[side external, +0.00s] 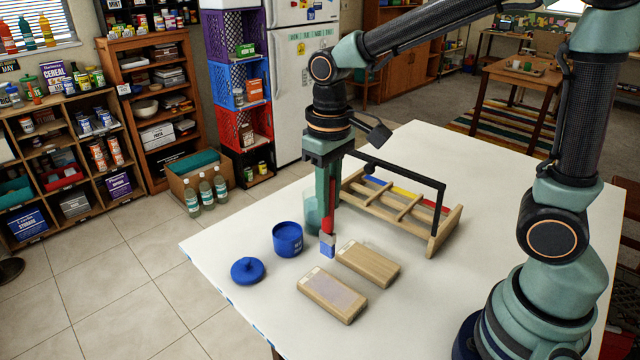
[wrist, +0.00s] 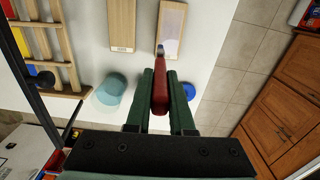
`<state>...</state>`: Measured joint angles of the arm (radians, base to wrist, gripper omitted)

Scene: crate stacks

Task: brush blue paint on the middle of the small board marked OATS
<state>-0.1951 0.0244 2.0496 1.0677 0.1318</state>
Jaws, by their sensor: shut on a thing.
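My gripper (side external: 326,200) is shut on a brush with a red handle (wrist: 160,92) and blue bristles (side external: 327,246). The brush points down, its tip near the label ends of two small wooden boards. One board (side external: 332,294) has a pale lilac-grey patch on its middle; it also shows in the wrist view (wrist: 172,22). The other board (side external: 368,263) is plain wood and also shows in the wrist view (wrist: 122,22). The lettering on both is too small to read. A blue pot (side external: 287,239) stands open left of the brush. I cannot tell whether the bristles touch anything.
A blue lid (side external: 248,271) lies left of the pot. A clear jar with teal liquid (side external: 312,214) stands behind the brush. A wooden rack with a black bar (side external: 446,232) stands behind and right of the boards. The table (side external: 230,315) is clear at the front left.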

